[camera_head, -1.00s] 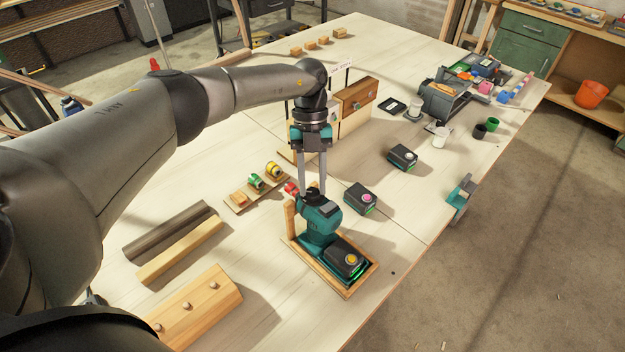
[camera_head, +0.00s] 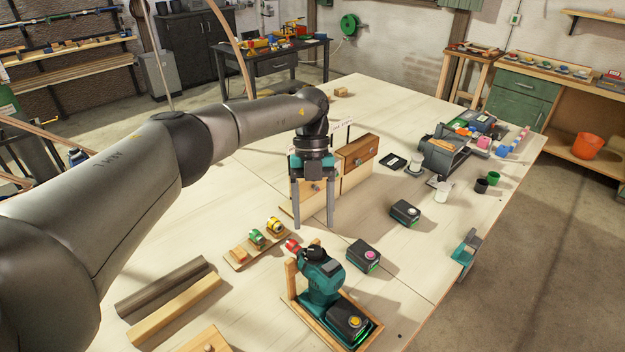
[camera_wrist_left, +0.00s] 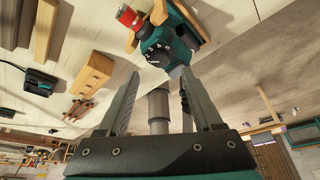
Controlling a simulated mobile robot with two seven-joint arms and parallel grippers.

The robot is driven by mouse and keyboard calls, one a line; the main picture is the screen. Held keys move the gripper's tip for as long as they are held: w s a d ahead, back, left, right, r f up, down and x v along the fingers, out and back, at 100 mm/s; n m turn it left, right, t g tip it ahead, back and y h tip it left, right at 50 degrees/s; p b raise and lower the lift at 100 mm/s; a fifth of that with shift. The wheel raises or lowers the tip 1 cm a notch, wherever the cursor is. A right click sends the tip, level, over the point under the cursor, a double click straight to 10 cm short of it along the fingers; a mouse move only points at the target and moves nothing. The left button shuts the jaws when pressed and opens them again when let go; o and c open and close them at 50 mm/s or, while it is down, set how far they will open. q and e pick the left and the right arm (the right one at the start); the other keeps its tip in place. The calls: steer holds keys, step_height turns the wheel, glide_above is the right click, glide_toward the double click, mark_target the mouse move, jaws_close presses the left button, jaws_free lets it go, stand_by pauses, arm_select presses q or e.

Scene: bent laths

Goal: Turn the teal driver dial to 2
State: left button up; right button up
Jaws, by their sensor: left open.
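The teal driver (camera_head: 320,275) stands in a wooden cradle (camera_head: 293,283) near the front edge of the table, with a black battery base (camera_head: 348,318) at its foot. Its dark dial (camera_head: 314,254) is on top, by the red nose (camera_head: 292,246). My left gripper (camera_head: 314,222) is open and empty, above and behind the driver, fingers pointing down. In the left wrist view the driver (camera_wrist_left: 168,45) shows upside down beyond the fingers (camera_wrist_left: 158,95), apart from them. My right gripper is not in view.
A rack with green and yellow rolls (camera_head: 257,238) lies left of the driver. Black battery packs (camera_head: 363,255) stand to its right. A wooden block (camera_head: 357,160) stands behind the gripper. Wooden beams (camera_head: 175,307) lie at the left. A clamp (camera_head: 465,252) sits on the table edge.

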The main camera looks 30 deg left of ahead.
arm_select(q)
steer(key=b+v, duration=0.1)
steer(key=v, duration=0.8)
steer(key=shift+r+b, duration=0.35)
steer(key=shift+w+a, duration=0.1)
steer(key=shift+w, duration=0.05)
